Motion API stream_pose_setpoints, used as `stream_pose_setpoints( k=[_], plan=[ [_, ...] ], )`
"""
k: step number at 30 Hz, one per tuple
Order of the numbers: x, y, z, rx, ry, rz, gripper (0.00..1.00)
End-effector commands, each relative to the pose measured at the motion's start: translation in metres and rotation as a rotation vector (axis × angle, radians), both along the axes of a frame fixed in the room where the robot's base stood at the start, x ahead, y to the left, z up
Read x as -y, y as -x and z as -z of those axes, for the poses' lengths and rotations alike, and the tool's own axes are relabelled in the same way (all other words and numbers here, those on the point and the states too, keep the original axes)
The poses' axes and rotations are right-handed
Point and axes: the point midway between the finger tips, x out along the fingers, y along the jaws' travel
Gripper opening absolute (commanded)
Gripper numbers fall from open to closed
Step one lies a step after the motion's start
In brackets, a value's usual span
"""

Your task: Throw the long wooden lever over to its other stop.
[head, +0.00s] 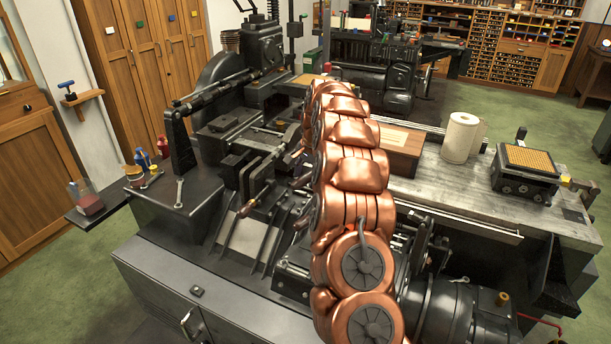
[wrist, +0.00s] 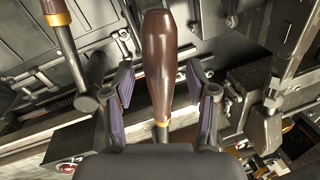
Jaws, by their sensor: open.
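In the wrist view, a long brown wooden lever handle (wrist: 158,55) with a brass collar stands between the fingers of my gripper (wrist: 160,88). The purple-padded fingers are spread apart, with visible gaps on both sides of the handle. The lever's thin shaft runs down from the collar toward my palm in the picture. In the head view my copper arm covers the middle of the machine and hides my gripper. Several levers show left of the arm there; I cannot tell which one is between my fingers.
A second, shorter-looking brown-handled lever (wrist: 55,12) stands just left of my gripper. Dark metal machine parts (wrist: 265,125) lie close on the right. In the head view, a paper roll (head: 460,138) and a type tray (head: 527,165) stand on the bench at right.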

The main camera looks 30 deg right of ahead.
Motion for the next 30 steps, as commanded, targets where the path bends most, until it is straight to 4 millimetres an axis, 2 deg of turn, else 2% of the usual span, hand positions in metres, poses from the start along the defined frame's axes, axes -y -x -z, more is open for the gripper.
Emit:
stream_pose_setpoints(
  k=[4,20,30],
  plan=[
    [0.0001,0.0,0.0,0.0,0.0,0.0,0.56],
    [0.0002,0.0,0.0001,0.0,0.0,0.0,0.01],
    [0.0001,0.0001,0.0003,-0.001,0.0,0.0,0.0]
  ],
)
